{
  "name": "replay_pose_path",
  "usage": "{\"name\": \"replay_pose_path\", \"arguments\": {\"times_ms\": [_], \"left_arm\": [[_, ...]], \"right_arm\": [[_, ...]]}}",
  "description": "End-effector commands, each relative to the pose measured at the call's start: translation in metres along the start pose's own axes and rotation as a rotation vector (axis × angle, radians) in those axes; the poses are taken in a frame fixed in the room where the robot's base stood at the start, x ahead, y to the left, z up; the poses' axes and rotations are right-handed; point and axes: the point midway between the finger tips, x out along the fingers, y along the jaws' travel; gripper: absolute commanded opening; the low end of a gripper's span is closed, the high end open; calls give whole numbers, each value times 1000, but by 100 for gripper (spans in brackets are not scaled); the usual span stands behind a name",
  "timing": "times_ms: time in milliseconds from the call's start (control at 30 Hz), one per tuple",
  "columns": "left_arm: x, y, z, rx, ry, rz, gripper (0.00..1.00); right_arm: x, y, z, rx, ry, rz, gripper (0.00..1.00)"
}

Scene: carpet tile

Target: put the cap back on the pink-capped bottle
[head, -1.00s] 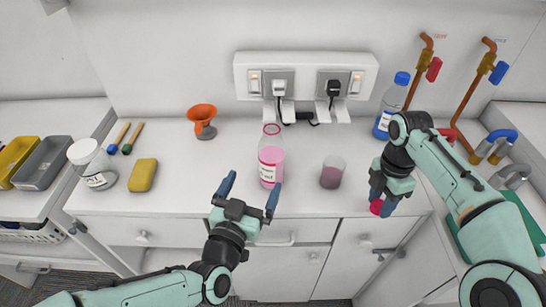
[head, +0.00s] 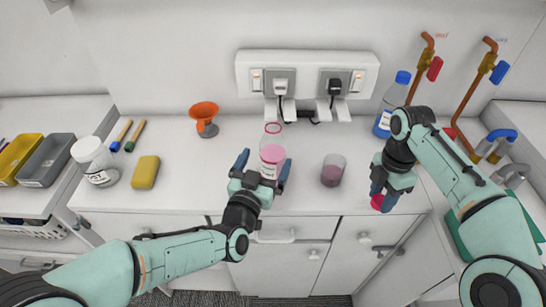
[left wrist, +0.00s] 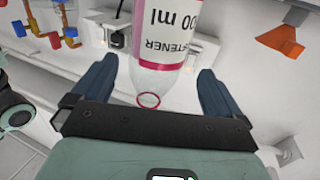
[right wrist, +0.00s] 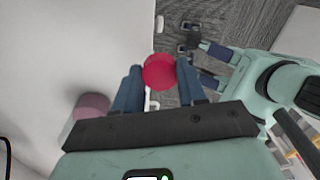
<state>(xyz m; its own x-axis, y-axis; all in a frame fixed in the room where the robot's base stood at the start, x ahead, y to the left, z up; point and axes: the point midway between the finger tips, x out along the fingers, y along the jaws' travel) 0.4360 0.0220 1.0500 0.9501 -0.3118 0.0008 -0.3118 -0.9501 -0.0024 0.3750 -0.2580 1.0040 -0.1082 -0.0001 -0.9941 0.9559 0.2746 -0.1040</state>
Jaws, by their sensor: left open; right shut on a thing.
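The open bottle (head: 272,150) stands upright on the counter, with pink liquid, a white label and a pink ring at its bare neck. My left gripper (head: 265,161) is open, with a finger on either side of the bottle in the head view. The left wrist view shows the bottle (left wrist: 160,45) between the spread fingers, with gaps at both sides. My right gripper (head: 383,199) is shut on the pinkish-red cap (head: 377,202) near the counter's front right edge. The cap also shows between the fingertips in the right wrist view (right wrist: 159,72).
A beaker (head: 333,170) of purplish liquid stands between the bottle and my right gripper. A blue-capped bottle (head: 391,105) and pipes are at the back right. An orange funnel (head: 204,120), yellow sponge (head: 145,172) and white-capped jar (head: 94,162) are at left.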

Motion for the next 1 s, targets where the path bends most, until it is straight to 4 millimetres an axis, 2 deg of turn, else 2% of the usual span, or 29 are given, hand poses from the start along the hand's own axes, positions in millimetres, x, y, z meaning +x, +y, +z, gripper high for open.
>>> {"name": "replay_pose_path", "arguments": {"times_ms": [200, 333, 733, 767, 800, 1000], "left_arm": [[29, 6, 10, 2, -3, 0, 100], [45, 5, 8, 0, 0, 0, 100], [49, 5, 9, 0, 0, 1, 100], [49, 5, 9, 0, 0, 1, 97], [49, 5, 9, 0, 0, 1, 84], [49, 5, 7, 0, 5, 0, 20]], "right_arm": [[-9, 0, 0, 0, -1, 3, 13], [-13, 0, 0, 0, -1, 5, 13], [-13, 0, 0, 0, -1, 4, 13], [-13, 0, 0, 0, -1, 4, 13], [-13, 0, 0, 0, -1, 5, 13], [-13, 0, 0, 0, -1, 5, 13]]}}
